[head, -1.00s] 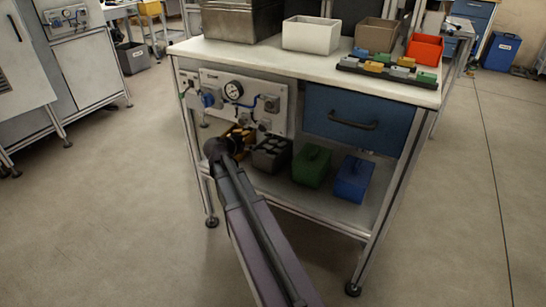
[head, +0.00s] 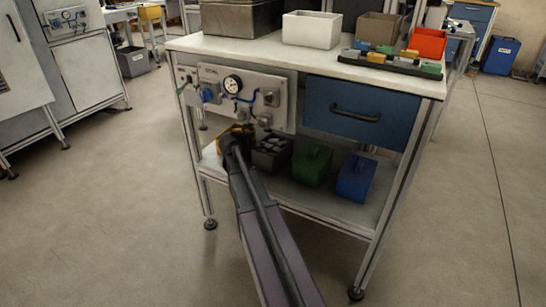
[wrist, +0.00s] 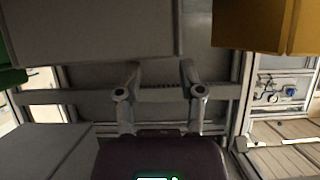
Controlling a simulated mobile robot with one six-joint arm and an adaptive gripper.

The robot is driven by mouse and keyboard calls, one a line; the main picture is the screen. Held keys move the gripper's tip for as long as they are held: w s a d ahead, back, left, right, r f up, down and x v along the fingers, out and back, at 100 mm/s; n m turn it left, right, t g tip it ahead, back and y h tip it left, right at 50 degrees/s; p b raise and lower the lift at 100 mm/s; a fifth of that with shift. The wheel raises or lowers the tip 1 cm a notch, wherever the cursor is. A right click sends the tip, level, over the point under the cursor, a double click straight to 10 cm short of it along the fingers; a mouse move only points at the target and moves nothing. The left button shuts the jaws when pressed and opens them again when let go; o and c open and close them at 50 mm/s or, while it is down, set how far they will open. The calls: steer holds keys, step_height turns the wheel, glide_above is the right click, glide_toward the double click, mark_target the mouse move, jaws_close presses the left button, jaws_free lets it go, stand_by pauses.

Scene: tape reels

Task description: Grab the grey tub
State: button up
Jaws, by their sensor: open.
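The dark grey tub (head: 272,157) stands on the lower shelf of the workbench, between a yellow tub (head: 244,130) and a green tub (head: 312,164). In the wrist view the grey tub (wrist: 90,35) fills the upper left, with the yellow tub at the upper right and a bit of green at the left edge. My gripper (wrist: 160,72) is open and empty. In that picture its fingertips lie close to the grey tub's lower edge; contact cannot be told. In the head view my own arm hides the fingers and part of the yellow tub.
A blue tub (head: 356,178) stands right of the green one. A gauge panel (head: 244,96) and a blue drawer (head: 356,112) hang above the shelf. Bench legs frame it. The bench top (head: 270,52) carries several containers. The floor in front is clear.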

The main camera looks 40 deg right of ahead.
steer(key=b+x, duration=0.1)
steer(key=x, duration=0.1)
steer(key=b+x, duration=0.1)
steer(key=x, duration=0.1)
steer(key=shift+w+a+f, duration=0.1)
steer(key=shift+w, duration=0.25)
steer(key=shift+w+d+f+b, duration=0.2)
steer(key=shift+d+b, duration=0.1)
steer(key=shift+d, duration=0.2)
jaws_close()
